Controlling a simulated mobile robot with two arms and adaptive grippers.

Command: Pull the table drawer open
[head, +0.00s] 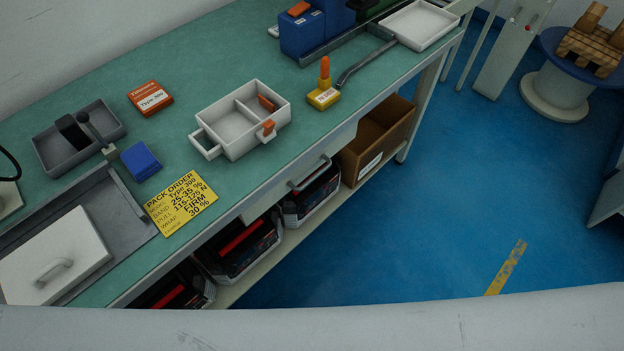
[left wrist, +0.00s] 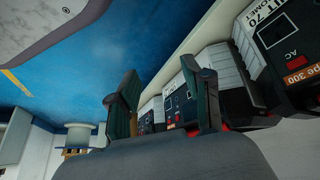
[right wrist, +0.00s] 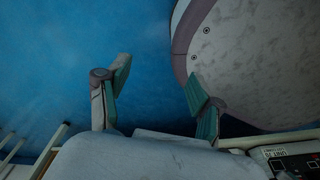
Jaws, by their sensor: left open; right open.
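The table (head: 235,185) has a green top and runs diagonally through the head view. Its pale drawer (head: 335,145) sits under the front edge and looks shut. A grey bar handle (head: 310,175) stands out from the drawer front. Neither gripper shows in the head view. My left gripper (left wrist: 163,88) is open and empty in the left wrist view, with dark instruments behind its fingers; the handle is not seen there. My right gripper (right wrist: 158,82) is open and empty over blue floor in the right wrist view, apart from the table.
Several black-and-red instruments (head: 238,250) and a brown box (head: 377,138) stand on the lower shelf. A white divided tray (head: 235,135), a yellow order card (head: 181,203) and a grey tray (head: 110,118) lie on top.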

